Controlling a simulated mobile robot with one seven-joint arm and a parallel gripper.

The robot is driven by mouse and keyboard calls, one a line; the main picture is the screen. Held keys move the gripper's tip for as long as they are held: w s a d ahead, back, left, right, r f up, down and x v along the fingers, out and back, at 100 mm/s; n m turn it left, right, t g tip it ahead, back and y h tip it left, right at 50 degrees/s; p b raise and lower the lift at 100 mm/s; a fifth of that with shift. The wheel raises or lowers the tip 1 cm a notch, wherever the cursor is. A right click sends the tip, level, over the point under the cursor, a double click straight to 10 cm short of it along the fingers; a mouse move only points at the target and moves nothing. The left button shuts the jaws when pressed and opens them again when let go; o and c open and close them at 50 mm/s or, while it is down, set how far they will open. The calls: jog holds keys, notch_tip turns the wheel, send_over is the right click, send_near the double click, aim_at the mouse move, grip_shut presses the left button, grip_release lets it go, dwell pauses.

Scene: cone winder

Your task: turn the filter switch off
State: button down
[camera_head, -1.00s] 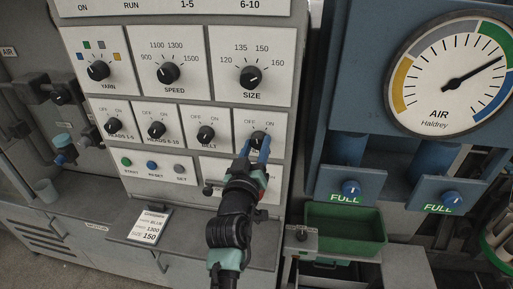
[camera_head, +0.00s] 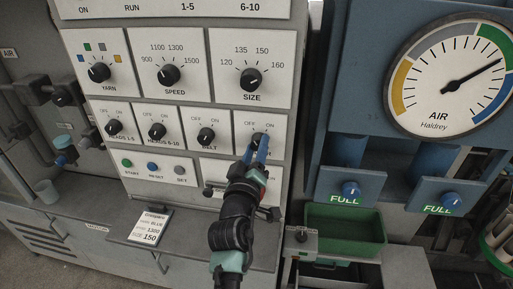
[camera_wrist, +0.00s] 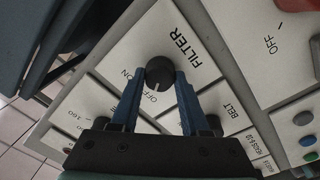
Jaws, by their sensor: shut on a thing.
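The filter switch (camera_head: 259,137) is a black round knob on a white panel, at the lower right of the control board. It also shows in the wrist view (camera_wrist: 159,72), with the word FILTER beside it and OFF and ON labels around it. A white mark on the knob points down in the wrist view, close to the OFF label. My gripper (camera_head: 257,148) has its two blue fingers shut on the knob, one on each side. The fingers partly hide the knob and its label in the head view.
The belt knob (camera_head: 206,136) is on the panel just left. The size knob (camera_head: 251,79) is above. A green bin (camera_head: 345,244) stands at lower right, below blue boxes marked FULL. A recipe card (camera_head: 151,226) lies on the ledge at lower left.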

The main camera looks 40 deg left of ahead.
jog(key=shift+c, duration=2)
grip_release()
jog(key=b+v, duration=0.2)
jog(key=v, duration=1.1)
